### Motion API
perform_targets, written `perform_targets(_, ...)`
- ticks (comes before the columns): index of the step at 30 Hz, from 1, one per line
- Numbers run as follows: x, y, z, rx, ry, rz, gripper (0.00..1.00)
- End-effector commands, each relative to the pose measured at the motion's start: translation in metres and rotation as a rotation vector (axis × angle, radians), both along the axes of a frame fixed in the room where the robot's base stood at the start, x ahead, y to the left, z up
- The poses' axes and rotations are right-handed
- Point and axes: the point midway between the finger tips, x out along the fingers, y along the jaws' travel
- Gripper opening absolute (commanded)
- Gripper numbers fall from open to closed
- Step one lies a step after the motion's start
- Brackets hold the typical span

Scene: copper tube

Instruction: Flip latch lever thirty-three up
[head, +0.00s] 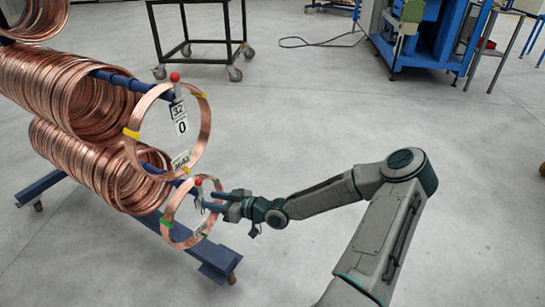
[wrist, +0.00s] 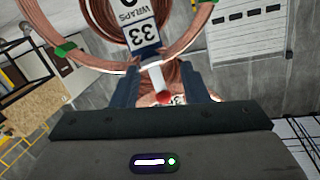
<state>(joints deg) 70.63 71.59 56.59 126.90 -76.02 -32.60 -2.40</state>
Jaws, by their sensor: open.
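Latch lever thirty-three has a pale stem (wrist: 155,78) and a red ball knob (wrist: 163,98). Its 33 label (wrist: 136,36) appears upside down in the wrist view. In the head view its red knob (head: 197,182) shows at the end of the lower blue rod, near the small copper coil (head: 171,213). My gripper (head: 207,199) is at this rod end, its fingers apart. In the wrist view my gripper (wrist: 161,75) has one finger on each side of the lever, with visible gaps. I cannot tell whether either finger touches it. The lever's exact tilt is unclear.
Lever thirty-two's red knob (head: 175,77) stands above its 32 label (head: 179,110) on the higher rod. Large copper coils (head: 70,95) fill the rack at left. The rack's blue foot (head: 215,258) lies below my gripper. Open floor (head: 330,120) lies to the right.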

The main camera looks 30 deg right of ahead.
Motion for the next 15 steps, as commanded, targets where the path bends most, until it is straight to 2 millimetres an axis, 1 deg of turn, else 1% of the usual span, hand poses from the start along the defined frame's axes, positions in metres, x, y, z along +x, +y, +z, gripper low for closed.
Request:
perform_targets(1,0.0,0.0,-0.008,0.016,-0.019,-0.002,0.41)
perform_targets(6,-0.001,0.0,-0.013,0.057,-0.09,0.0,0.41)
perform_targets(7,-0.002,-0.002,-0.01,0.061,-0.098,-0.001,0.41)
perform_targets(8,-0.008,-0.009,-0.004,0.055,-0.095,-0.003,0.41)
perform_targets(15,-0.044,-0.041,-0.003,0.053,-0.091,-0.003,0.41)
